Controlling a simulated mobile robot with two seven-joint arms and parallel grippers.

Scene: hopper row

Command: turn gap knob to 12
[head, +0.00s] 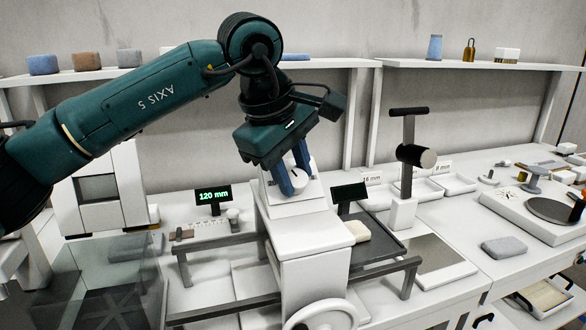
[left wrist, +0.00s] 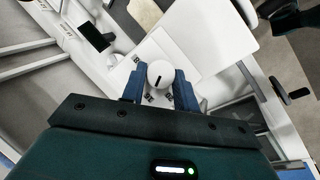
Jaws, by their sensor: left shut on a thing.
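The gap knob (left wrist: 160,72) is a round white knob with a dark pointer line, on a white square dial plate (left wrist: 178,52) with small dark marks. My left gripper (left wrist: 158,86) has its two blue fingers on either side of the knob, shut on it. In the head view my left gripper (head: 291,186) reaches down to the dial plate (head: 296,207) on top of a white machine (head: 315,250). The fingers hide most of the knob there. The dial numbers are too small to read. My right gripper is not in view.
A display (head: 213,196) left of the machine reads 120 mm; another display (head: 348,193) to the right looks blank. A white handwheel (head: 322,316) is at the machine's front. A dark tray (head: 375,245) and a post with a dark cylinder (head: 408,160) stand to the right.

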